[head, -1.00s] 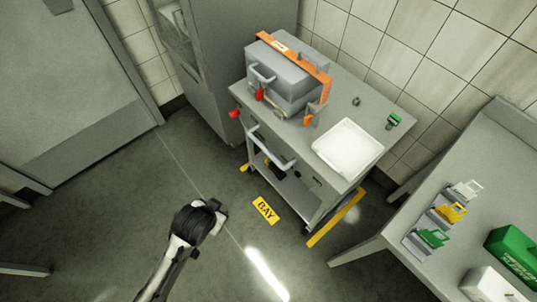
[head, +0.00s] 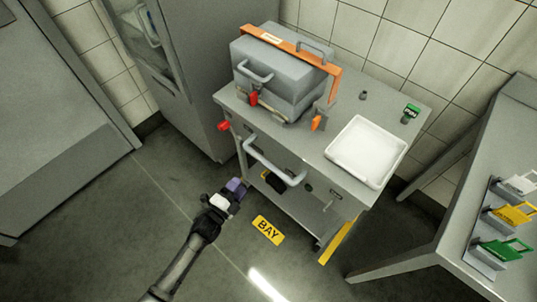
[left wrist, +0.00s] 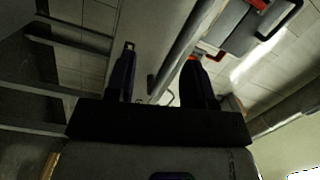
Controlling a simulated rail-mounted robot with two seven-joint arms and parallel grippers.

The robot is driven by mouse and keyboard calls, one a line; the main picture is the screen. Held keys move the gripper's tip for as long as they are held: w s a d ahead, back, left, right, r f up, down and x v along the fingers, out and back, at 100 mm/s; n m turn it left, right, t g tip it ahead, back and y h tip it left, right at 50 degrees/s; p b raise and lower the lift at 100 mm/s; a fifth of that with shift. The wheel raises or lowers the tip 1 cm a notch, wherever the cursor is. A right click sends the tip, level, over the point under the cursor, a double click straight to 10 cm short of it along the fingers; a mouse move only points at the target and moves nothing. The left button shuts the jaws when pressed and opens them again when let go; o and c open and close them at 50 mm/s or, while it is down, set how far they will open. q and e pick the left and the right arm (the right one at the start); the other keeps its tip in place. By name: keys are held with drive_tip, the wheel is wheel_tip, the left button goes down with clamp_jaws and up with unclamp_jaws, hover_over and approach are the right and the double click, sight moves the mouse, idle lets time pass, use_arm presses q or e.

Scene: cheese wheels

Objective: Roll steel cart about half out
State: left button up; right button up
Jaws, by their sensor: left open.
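The steel cart (head: 312,143) stands against the tiled wall, in the middle to right of the head view. Its curved grey handle (head: 274,172) sticks out from the front side. My left gripper (head: 236,187) is open and empty, just left of and in front of the handle, apart from it in the head view. In the left wrist view my two dark fingers (left wrist: 160,58) are spread, with a grey bar (left wrist: 188,45) running behind them; I cannot tell whether it is the handle. My right gripper is not in view.
A grey case with an orange strap (head: 278,72) and a white tray (head: 366,151) sit on the cart top. A yellow BAY label (head: 268,230) and yellow strip (head: 338,241) mark the floor. A side table (head: 464,220) stands right. Floor before the cart is clear.

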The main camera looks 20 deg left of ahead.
sight(267, 163)
use_arm(q)
drive_tip(key=w+d+r+m+h, duration=0.1)
drive_tip(key=w+d, duration=0.1)
drive_tip(key=w, duration=0.1)
drive_tip(key=w+d+r+m+h+b, duration=0.1)
drive_tip(key=w+d+r, duration=0.1)
drive_tip(key=w, duration=0.1)
drive_tip(key=w+d+r+m+t+h+b, duration=0.1)
drive_tip(key=w+d+r+m, duration=0.1)
drive_tip(key=w, duration=0.2)
drive_tip(key=shift+d, duration=0.25)
drive_tip(key=shift+b+x, duration=0.45)
drive_tip(key=shift+x, duration=0.45)
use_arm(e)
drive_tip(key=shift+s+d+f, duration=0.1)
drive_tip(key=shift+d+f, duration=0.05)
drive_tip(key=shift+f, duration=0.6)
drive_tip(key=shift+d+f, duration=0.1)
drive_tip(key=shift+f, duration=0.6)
use_arm(q)
clamp_jaws()
